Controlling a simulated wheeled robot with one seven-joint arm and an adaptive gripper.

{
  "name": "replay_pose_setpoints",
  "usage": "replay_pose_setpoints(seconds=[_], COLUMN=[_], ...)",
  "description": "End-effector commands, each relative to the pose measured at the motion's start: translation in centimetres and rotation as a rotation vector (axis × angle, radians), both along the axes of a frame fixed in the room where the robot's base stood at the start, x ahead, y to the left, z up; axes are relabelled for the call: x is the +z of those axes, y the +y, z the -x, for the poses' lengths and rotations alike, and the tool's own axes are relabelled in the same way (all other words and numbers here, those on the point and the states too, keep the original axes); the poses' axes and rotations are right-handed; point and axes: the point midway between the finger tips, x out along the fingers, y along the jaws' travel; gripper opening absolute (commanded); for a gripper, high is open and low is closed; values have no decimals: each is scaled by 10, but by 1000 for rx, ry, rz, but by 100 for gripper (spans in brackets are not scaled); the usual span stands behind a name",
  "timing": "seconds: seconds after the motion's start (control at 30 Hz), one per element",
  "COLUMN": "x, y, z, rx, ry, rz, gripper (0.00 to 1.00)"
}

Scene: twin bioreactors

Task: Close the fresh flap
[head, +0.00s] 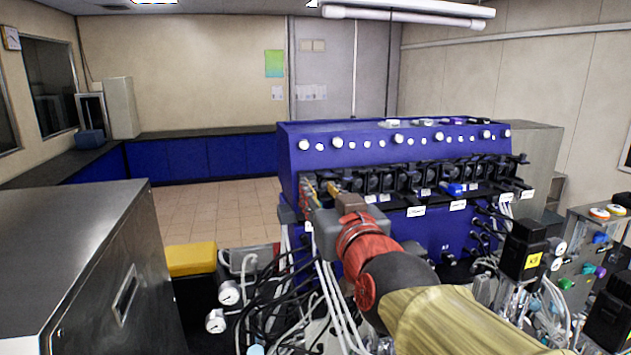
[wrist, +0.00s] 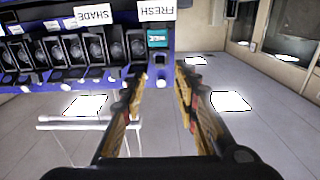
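The wrist view is upside down. The label reading FRESH (wrist: 156,11) marks a pump head with a teal face (wrist: 157,38), unlike the dark round faces beside it. A dark piece (wrist: 158,57) adjoins the teal face; I cannot tell for sure whether it is the fresh flap or how far it is open. My gripper (wrist: 158,72) is open and empty, its two orange-and-black fingers apart and pointing toward this pump head. In the head view my gripper (head: 322,190) is at the left end of the pump row, and hides the fresh pump head there.
The blue bioreactor cabinet (head: 390,150) carries a row of black pump heads (head: 430,178). Tubes and cables (head: 325,290) hang below my arm. A steel cabinet (head: 70,250) stands at the left. Tiled floor (head: 200,215) is clear behind.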

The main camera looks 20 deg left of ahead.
Motion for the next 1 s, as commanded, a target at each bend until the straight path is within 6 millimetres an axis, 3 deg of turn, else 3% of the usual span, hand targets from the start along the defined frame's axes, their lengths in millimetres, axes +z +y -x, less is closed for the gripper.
replay_pose_setpoints(seconds=[0.4, 0.83, 1.0], x=[-1, 0, 0], y=[37, 43, 42], z=[-44, -51, -51], rx=[-1, -1, -1], ry=[1, 0, 1], rz=[-1, -1, -1], gripper=[30, 30, 21])
